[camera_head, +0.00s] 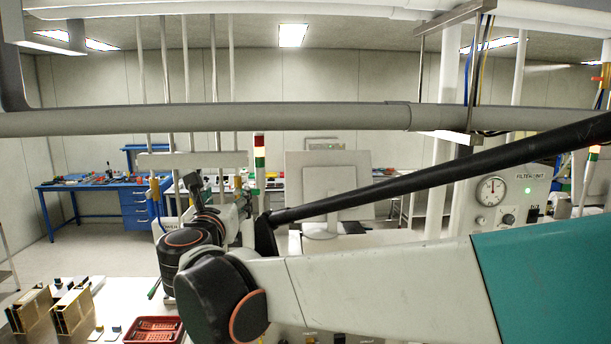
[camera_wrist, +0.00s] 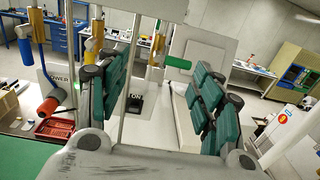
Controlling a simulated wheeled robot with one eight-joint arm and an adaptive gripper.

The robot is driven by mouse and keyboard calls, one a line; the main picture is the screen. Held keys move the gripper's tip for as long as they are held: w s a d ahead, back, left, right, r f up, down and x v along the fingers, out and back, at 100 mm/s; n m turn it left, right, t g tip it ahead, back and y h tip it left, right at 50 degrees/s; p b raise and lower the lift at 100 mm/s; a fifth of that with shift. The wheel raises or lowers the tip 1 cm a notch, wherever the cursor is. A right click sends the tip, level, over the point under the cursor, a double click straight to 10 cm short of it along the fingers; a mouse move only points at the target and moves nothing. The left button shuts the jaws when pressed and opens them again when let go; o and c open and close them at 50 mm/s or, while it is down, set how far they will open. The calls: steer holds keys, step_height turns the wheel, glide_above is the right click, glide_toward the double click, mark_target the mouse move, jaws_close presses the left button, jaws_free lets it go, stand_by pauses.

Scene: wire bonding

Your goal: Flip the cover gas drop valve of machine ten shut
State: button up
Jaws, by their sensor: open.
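In the wrist view my gripper (camera_wrist: 160,78) is open, with teal pads on both fingers and nothing held between them. A green lever handle (camera_wrist: 178,62) sticks out sideways to the right from a brass valve body (camera_wrist: 156,46) on a vertical pipe. The handle shows between the fingertips, its right end close to the right finger; I cannot tell whether they touch. A blue handle (camera_wrist: 25,52) and an orange-red handle (camera_wrist: 47,107) lie left of the left finger. No machine number is readable. In the head view my arm hides most of the gripper.
A red tray (camera_head: 154,330) and brass-coloured magazines (camera_head: 72,310) lie on the bench at lower left. A monitor (camera_head: 328,185) stands behind my arm. A thick grey pipe (camera_head: 250,118) crosses overhead. A gauge panel (camera_head: 491,190) is at right.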

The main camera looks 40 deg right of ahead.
steer(key=p+v, duration=0.2)
steer(key=v, duration=0.6)
steer(key=shift+s, duration=0.45)
stand_by(0.3)
steer(key=shift+d, duration=0.15)
stand_by(0.4)
